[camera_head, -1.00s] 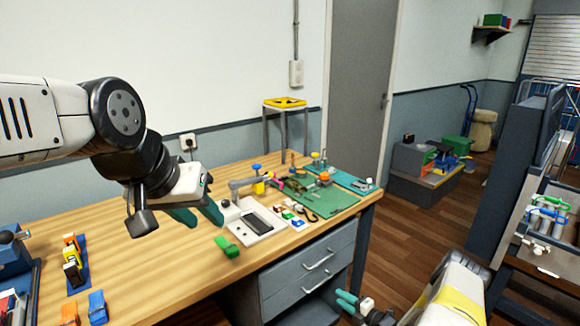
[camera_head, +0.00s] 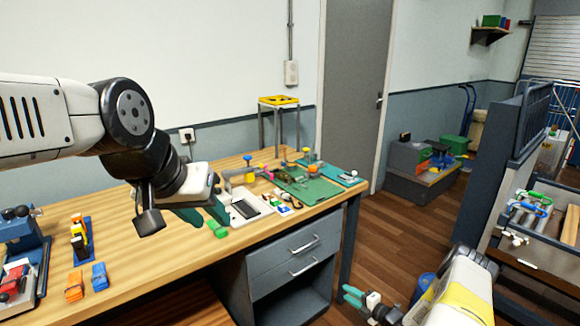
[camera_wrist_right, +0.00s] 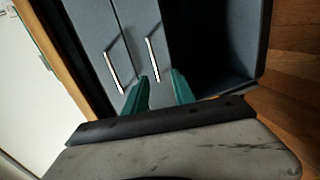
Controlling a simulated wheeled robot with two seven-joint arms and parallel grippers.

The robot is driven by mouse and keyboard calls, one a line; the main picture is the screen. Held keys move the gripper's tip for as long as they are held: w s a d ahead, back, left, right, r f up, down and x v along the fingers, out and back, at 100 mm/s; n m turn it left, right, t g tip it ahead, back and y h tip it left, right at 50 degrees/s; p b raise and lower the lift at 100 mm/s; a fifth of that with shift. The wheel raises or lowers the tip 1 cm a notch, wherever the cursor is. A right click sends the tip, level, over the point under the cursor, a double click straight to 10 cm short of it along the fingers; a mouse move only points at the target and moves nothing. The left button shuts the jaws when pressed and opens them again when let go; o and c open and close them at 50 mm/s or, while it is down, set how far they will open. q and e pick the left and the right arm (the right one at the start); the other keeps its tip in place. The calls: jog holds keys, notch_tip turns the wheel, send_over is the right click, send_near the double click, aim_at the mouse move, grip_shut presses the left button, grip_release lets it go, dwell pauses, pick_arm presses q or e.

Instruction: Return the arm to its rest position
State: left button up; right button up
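My left gripper (camera_head: 205,213) hangs over the wooden workbench (camera_head: 150,262), its teal fingers pointing right, beside the white tray device. Whether its fingers are apart is hard to see from this angle. My right gripper (camera_head: 356,297) is low at the bottom of the head view, in front of the bench and away from its top. In the right wrist view my right gripper (camera_wrist_right: 160,88) shows two teal fingers apart with nothing between them. The grey drawers (camera_wrist_right: 130,45) lie beyond the fingers.
A green mat (camera_head: 312,192) with small parts is further back. Orange and blue blocks (camera_head: 75,287) stand at the left. A dark grey partition (camera_head: 508,165) and rack stand at the right; wooden floor lies between.

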jog(key=w+d+r+m+h, duration=0.2)
jog(key=w+r, duration=0.2)
jog(key=r, duration=0.3)
jog(key=w+d+r+m+g+h, duration=0.1)
jog(key=w+d+r, duration=0.2)
jog(key=r, duration=0.4)
jog(key=w+d+r+m+h, duration=0.2)
jog(key=w+r, duration=0.2)
jog(key=r, duration=0.3)
jog(key=s+r+m+g+h, duration=0.1)
jog(key=s+r+m+h, duration=0.15)
jog(key=r, duration=0.85)
jog(key=s+r+m+h, duration=0.2)
jog(key=r+m, duration=0.2)
jog(key=r, duration=0.7)
jog(key=s+a+r+m+g, duration=0.1)
jog(key=s+a+r+m, duration=0.3)
jog(key=s+r, duration=0.4)
jog(key=s+a+r+m+g, duration=0.1)
jog(key=s+a+r+m, duration=0.25)
jog(key=s+r, duration=0.45)
jog(key=s+a+m+g+y, duration=0.1)
jog(key=s+a+m, duration=0.2)
jog(key=s, duration=0.8)
jog(key=s+a+m+g+y, duration=0.1)
jog(key=s+a, duration=0.4)
jog(key=s, duration=0.6)
jog(key=shift+s+f+m, duration=0.25)
jog(key=shift+f+m, duration=0.15)
jog(key=shift+m, duration=0.5)
